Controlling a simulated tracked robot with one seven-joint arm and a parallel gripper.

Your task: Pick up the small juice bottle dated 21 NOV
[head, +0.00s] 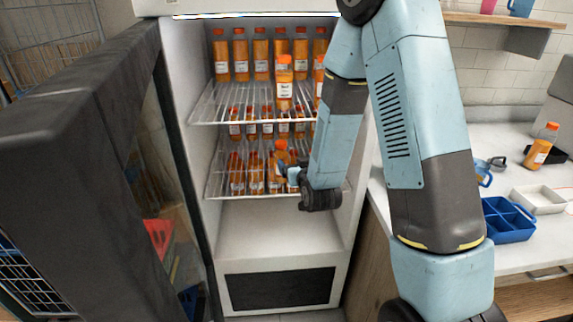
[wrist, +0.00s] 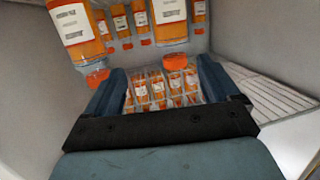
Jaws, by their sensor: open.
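Several small orange juice bottles with white labels and orange caps stand on the fridge's upper shelf (head: 243,55) and lower shelf (head: 237,178) in the head view. The dates are too small to read, so I cannot tell which bottle is dated 21 NOV. My gripper (head: 288,174) is at the lower shelf, close to a front bottle (head: 281,155). In the wrist view my gripper (wrist: 162,68) is open with nothing clearly held. A near bottle (wrist: 171,12) with its cap pointing down in the picture shows above the jaws, and another (wrist: 75,25) at top left. More bottles (wrist: 160,88) show between the fingers.
The fridge door (head: 75,110) stands open at the left. Wire shelf edges (head: 215,195) lie close to my gripper. The fridge floor (head: 280,228) is bare. A counter at the right holds a blue tray (head: 508,222), a white tray (head: 540,199) and a tilted bottle (head: 541,147).

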